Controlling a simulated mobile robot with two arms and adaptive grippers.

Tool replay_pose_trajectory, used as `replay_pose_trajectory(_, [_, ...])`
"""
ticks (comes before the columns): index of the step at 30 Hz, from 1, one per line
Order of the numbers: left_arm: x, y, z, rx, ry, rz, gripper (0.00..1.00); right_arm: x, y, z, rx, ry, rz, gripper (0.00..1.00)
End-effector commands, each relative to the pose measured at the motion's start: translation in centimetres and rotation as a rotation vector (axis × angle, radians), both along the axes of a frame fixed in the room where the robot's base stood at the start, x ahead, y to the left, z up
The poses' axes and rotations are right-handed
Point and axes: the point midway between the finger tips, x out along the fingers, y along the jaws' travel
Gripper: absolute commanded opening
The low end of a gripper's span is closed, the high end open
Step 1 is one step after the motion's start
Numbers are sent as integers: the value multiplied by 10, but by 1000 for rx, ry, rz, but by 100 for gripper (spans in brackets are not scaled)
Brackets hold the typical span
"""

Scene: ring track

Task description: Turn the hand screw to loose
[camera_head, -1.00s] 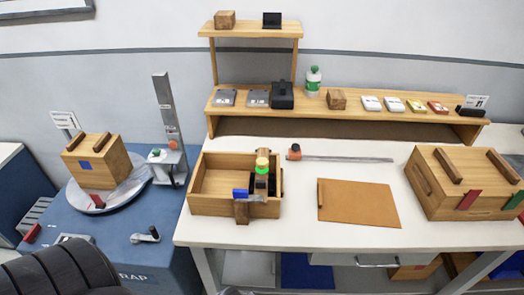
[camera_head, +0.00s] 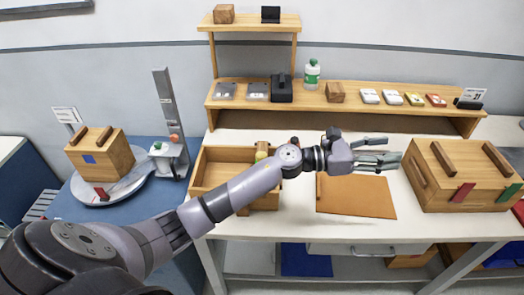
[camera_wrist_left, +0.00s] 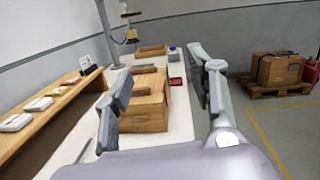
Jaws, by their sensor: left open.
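I cannot tell for certain which part is the hand screw. A small orange knob (camera_head: 174,138) sits on the upright metal post (camera_head: 163,95) at left. A yellow-green cap (camera_head: 261,154) shows at the open wooden box (camera_head: 213,170), and my left arm hides most of what is below it. My left gripper (camera_head: 390,151) is open and empty above the bench, right of the brown board (camera_head: 355,200) and near the closed wooden box (camera_head: 440,180). In the left wrist view its open fingers (camera_wrist_left: 160,75) frame the closed box (camera_wrist_left: 145,112). My right gripper is not in view.
A shelf (camera_head: 355,105) with a green-capped bottle (camera_head: 312,74), cards and small boxes runs along the back. A wooden box (camera_head: 105,155) stands on the round plate at left. A pallet with a carton (camera_wrist_left: 278,68) stands on the floor beyond the bench.

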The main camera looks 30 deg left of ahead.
Motion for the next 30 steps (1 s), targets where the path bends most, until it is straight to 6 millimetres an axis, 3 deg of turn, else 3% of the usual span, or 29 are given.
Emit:
replay_pose_trajectory(2, [4, -1, -6, 320, -185, -125, 51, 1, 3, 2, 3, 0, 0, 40])
replay_pose_trajectory(5, [9, 23, -27, 711, -364, -296, 51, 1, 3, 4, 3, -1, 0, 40])
replay_pose_trajectory(8, [17, 77, -44, 1083, -473, -483, 51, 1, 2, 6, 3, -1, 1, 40])
replay_pose_trajectory(11, [20, 151, -45, 1392, -494, -677, 51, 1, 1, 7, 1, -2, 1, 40])
replay_pose_trajectory(15, [10, 246, -23, 1667, -416, -916, 51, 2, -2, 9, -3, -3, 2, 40])
replay_pose_trajectory(18, [-3, 292, -4, 1760, -340, -1036, 51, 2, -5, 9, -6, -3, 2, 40])
replay_pose_trajectory(21, [-12, 317, 9, 1798, -290, -1107, 51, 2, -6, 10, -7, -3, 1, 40])
replay_pose_trajectory(24, [-17, 327, 10, 1809, -266, -1139, 51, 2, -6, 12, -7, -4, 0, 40])
replay_pose_trajectory(30, [-19, 327, -17, 1807, -264, -1144, 51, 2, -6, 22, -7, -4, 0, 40])
